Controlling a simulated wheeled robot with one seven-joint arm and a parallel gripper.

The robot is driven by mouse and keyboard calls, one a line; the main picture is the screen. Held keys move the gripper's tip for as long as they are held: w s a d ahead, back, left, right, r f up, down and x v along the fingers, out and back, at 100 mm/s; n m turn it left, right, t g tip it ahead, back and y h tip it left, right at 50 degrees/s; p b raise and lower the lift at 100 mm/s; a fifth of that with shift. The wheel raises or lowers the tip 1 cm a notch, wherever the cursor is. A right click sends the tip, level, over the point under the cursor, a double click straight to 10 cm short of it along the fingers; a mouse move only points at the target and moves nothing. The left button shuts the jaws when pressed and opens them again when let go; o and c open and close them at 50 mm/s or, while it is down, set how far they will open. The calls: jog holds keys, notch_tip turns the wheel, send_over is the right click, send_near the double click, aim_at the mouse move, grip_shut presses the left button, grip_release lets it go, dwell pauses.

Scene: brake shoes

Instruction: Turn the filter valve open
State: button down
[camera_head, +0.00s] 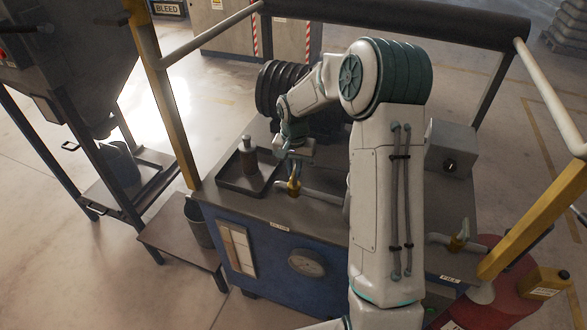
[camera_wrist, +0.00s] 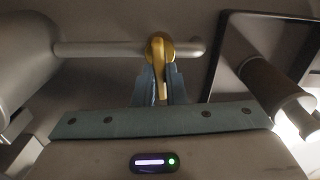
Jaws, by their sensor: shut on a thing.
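The filter valve (camera_head: 294,188) is a yellow valve on a grey pipe at the front of the bench top, above a label that seems to read FILTER. In the wrist view, its round brass body (camera_wrist: 160,42) sits on the horizontal pipe (camera_wrist: 105,48). Its yellow lever (camera_wrist: 162,85) points crosswise to the pipe, toward my wrist. My gripper (camera_wrist: 161,82) is shut on the lever, one finger on each side. In the head view, my gripper (camera_head: 291,170) is small and partly merges with the valve, so the contact is unclear there.
A dark ribbed cylinder (camera_head: 278,86) is behind my wrist. Railings surround the bench.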

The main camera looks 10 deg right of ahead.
aim_at(294, 171)
jog(key=n+b, duration=0.1)
jog(key=n, duration=0.3)
jog(key=shift+w, duration=0.1)
jog(key=n+b, duration=0.1)
jog(key=n, duration=0.3)
jog(key=shift+n, duration=0.4)
jog(key=n, duration=0.4)
jog(key=shift+r, duration=0.1)
jog(key=shift+n, duration=1.9)
jog(key=shift+w, duration=0.1)
jog(key=c, duration=1.5)
grip_release()
notch_tip(294, 171, up, 14)
jog(key=shift+f+b, duration=0.1)
jog(key=shift+b, duration=0.8)
